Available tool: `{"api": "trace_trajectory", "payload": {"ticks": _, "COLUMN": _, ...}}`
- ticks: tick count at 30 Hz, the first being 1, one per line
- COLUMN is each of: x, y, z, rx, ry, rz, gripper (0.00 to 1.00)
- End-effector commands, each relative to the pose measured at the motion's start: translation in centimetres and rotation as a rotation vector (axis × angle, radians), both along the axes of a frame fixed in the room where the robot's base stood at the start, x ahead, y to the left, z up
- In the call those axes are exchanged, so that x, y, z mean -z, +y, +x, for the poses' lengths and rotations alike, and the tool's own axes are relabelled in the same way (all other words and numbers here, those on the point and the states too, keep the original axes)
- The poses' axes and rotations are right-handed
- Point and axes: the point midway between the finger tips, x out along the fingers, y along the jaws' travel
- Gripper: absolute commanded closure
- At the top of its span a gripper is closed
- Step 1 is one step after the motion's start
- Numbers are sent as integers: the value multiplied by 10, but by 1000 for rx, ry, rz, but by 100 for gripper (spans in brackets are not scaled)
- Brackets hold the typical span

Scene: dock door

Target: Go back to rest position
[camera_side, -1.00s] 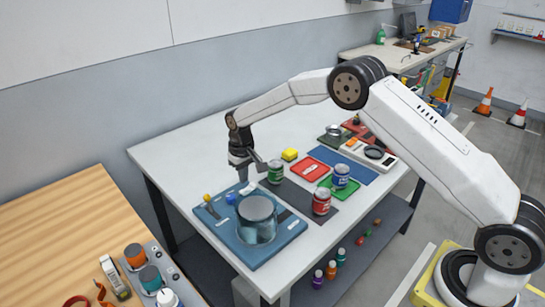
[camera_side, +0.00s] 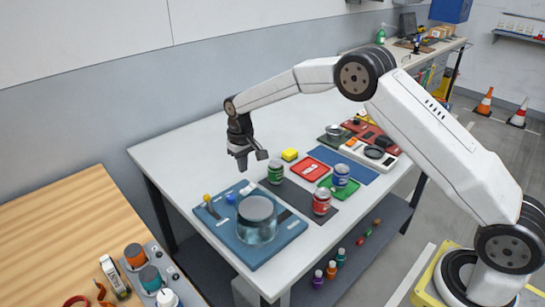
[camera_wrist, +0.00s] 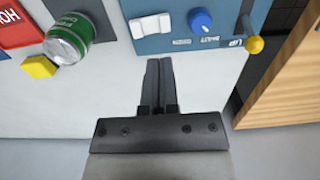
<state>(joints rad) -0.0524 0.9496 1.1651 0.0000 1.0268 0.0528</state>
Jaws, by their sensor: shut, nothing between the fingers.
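My gripper (camera_side: 250,161) hangs above the white table (camera_side: 185,147), behind the blue panel and left of the green can. In the wrist view my gripper (camera_wrist: 160,62) has its two fingers together with nothing between them. The fingers point toward the edge of the blue panel (camera_wrist: 215,62), and the white table surface (camera_wrist: 90,100) shows around them.
The blue panel (camera_side: 280,238) carries a lidded glass vessel (camera_side: 257,222), a blue knob (camera_wrist: 201,21) and a yellow-tipped lever (camera_wrist: 254,44). A green can (camera_side: 275,173), yellow block (camera_side: 290,155), red can (camera_side: 321,202) and blue can (camera_side: 340,175) stand nearby. The table's back left is clear.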

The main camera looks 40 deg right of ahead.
Motion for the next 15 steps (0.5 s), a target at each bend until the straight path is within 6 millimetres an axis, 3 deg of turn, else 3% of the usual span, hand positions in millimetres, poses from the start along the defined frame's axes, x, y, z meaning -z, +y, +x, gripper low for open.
{"api": "trace_trajectory", "payload": {"ticks": 8, "x": -5, "y": -1, "z": -7, "rx": 0, "ry": -9, "rz": 0, "gripper": 100}}
{"api": "trace_trajectory", "payload": {"ticks": 15, "x": -19, "y": -6, "z": -32, "rx": 1, "ry": -36, "rz": 2, "gripper": 100}}
